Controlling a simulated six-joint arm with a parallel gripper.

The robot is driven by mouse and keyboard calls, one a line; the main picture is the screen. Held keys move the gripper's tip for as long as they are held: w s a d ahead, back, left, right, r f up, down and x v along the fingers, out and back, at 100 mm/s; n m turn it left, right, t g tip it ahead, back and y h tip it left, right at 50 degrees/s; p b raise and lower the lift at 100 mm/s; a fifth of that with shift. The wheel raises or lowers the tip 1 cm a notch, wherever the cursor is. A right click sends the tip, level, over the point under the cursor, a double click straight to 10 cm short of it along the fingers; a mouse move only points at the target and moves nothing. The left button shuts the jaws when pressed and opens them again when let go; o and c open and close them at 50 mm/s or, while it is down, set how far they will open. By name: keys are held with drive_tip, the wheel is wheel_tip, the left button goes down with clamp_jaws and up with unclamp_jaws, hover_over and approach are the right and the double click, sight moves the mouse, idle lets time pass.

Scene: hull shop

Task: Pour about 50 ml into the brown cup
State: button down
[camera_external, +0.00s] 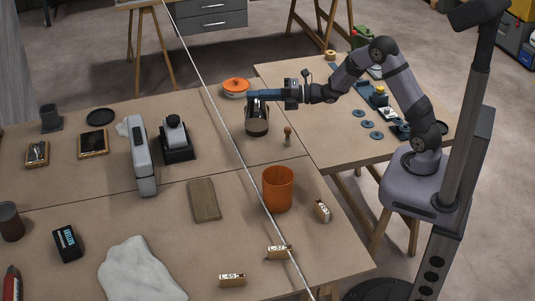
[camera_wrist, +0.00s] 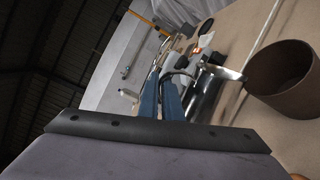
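The brown cup (camera_wrist: 290,98) stands upright at the right of the wrist view, its open mouth showing a dark inside. A dark metal jug (camera_wrist: 204,92) is beside its rim, with its shiny lip over or against the cup's edge. My gripper (camera_wrist: 163,82) has its blue fingers close together on the jug's dark curved handle. In the external view my gripper (camera_external: 254,96) points left above the table, over a dark vessel shape (camera_external: 257,127), where jug and cup are hard to separate. I cannot see any liquid or its level.
A thin pale cable (camera_external: 225,110) crosses the scene close by the gripper. An orange lidded pot (camera_external: 236,86) stands behind, an orange bin (camera_external: 278,190) in front. A small stamp-like object (camera_external: 287,136) stands to the right. A second dark brown container (camera_external: 10,222) is far left.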

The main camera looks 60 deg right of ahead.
sight(256, 109)
drive_tip(key=shift+w+d+r+m+p, duration=0.2)
drive_tip(key=shift+w+d+m+p, duration=0.1)
drive_tip(key=shift+d+p, duration=0.15)
drive_tip(key=shift+w+d+r+m+p, duration=0.2)
drive_tip(key=shift+d+m+p, duration=0.1)
drive_tip(key=shift+d+p, duration=0.1)
drive_tip(key=shift+w+d+r+m+p, duration=0.15)
drive_tip(key=shift+w+d+m+p, duration=0.15)
drive_tip(key=shift+d+p, duration=0.25)
drive_tip(key=shift+w+d+r+m+p, duration=0.15)
drive_tip(key=shift+d+m+p, duration=0.15)
drive_tip(key=shift+p, duration=0.3)
idle(1.3)
drive_tip(key=shift+f, duration=0.1)
